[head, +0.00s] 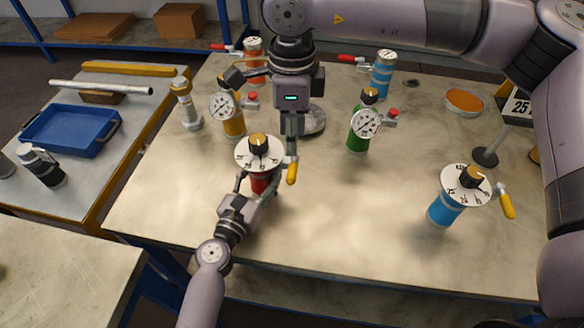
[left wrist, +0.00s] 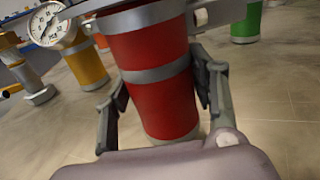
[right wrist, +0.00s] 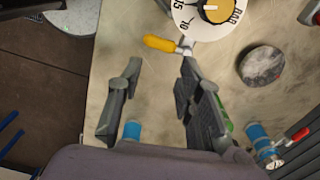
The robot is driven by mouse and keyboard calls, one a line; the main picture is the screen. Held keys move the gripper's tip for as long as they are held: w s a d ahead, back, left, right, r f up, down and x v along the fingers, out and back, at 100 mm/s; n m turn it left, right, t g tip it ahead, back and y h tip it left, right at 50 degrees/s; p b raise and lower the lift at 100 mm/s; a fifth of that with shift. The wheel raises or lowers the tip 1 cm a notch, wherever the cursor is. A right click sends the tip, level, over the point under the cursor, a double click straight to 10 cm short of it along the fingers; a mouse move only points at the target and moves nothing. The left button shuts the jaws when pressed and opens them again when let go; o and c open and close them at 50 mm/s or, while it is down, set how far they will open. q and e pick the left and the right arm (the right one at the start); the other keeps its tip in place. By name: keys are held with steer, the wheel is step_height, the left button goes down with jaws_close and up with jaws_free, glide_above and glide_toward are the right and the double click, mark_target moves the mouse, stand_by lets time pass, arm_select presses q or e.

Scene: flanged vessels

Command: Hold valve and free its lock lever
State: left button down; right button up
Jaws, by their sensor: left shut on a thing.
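The valve with a red body (head: 261,183) stands upright near the front of the table, under a white dial (head: 247,157) with a black and orange knob. Its yellow lock lever (head: 292,173) sticks out at the right side; the right wrist view shows the lever (right wrist: 160,43) too. My left gripper (head: 257,190) is shut on the red body from the front, one finger on each side in the left wrist view (left wrist: 160,90). My right gripper (head: 292,148) points down above the lever. In the right wrist view (right wrist: 160,68) its fingers are apart and empty, with the lever just beyond the tips.
A blue valve (head: 443,212) with a dial and yellow lever stands at the right. A green vessel (head: 357,143) and an orange one (head: 235,125), both with gauges, stand behind. A grey disc (head: 313,122) lies behind my right gripper. The front middle right is clear.

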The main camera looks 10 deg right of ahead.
steer(key=shift+a+r+n, duration=0.1)
steer(key=shift+a+n, duration=0.1)
steer(key=shift+n, duration=0.2)
steer(key=shift+c, duration=1.4)
steer(key=a+r+n+h, duration=0.1)
steer(key=a+n, duration=0.1)
steer(key=n, duration=0.2)
steer(key=a+r+n+t+h, duration=0.1)
steer(key=a+n, duration=0.2)
steer(key=n, duration=0.2)
steer(key=s+a+r+n+t+h, duration=0.1)
steer(key=a+n, duration=0.1)
steer(key=n, duration=0.2)
steer(key=shift+a+n+h, duration=0.3)
steer(key=shift+a, duration=0.05)
jaws_close()
steer(key=n, duration=0.2)
glide_toward(293, 169)
step_height(293, 169, down, 4)
steer(key=w+a, duration=0.2)
steer(key=a, duration=0.1)
steer(key=shift+t, duration=0.3)
steer(key=shift+s+d+f, duration=0.15)
steer(key=shift+d+f, duration=0.6)
steer(key=shift+s+d+f, duration=0.2)
steer(key=shift+d+f, duration=0.6)
